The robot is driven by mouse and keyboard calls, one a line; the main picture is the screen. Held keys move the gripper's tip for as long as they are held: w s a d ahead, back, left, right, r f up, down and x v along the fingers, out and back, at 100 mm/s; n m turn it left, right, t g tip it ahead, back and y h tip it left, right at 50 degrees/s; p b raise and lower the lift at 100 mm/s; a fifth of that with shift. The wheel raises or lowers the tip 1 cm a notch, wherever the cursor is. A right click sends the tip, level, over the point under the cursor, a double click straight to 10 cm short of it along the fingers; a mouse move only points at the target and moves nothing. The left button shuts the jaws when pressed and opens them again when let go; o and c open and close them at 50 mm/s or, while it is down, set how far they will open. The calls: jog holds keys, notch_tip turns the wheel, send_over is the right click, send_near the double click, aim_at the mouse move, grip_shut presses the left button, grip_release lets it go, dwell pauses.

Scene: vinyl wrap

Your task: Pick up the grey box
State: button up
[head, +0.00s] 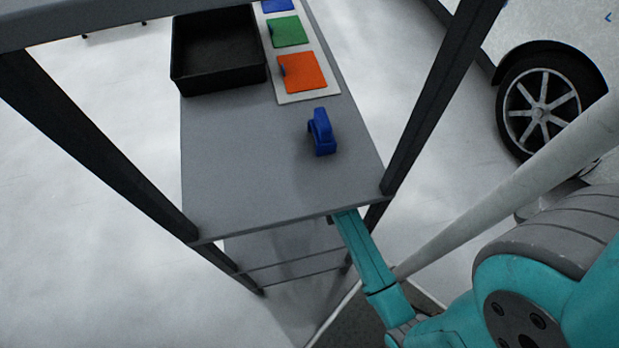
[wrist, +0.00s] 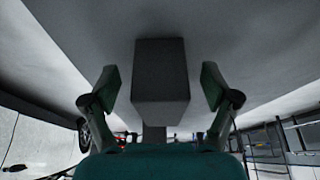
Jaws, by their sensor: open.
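The grey box (wrist: 160,72) is in the middle of the wrist view, dark grey with a lighter near end. My gripper (wrist: 160,82) is open, with one finger on each side of the box. A gap shows between each finger and the box, so neither finger seems to touch it. In the head view my teal arm reaches in under the front edge of the grey shelf board (head: 240,190). That board hides my gripper, and I cannot see the grey box there.
On the shelf board are a black tray (head: 182,88), a blue clamp-like tool (head: 321,132) and a white strip (head: 308,97) with orange (head: 304,73), green (head: 288,32) and blue squares. Dark rack posts (head: 425,110) flank it. A white car (head: 590,35) stands at right.

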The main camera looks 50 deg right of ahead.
jog(key=w+d, duration=0.2)
jog(key=w, duration=0.3)
jog(key=shift+w+d, duration=0.15)
jog(key=shift+d, duration=0.25)
jog(key=shift+w+d+f, duration=0.1)
jog(key=shift+w+f, duration=0.1)
jog(key=shift+f, duration=0.4)
jog(key=c, duration=1.6)
jog(key=shift+o, duration=0.2)
jog(key=shift+r, duration=0.25)
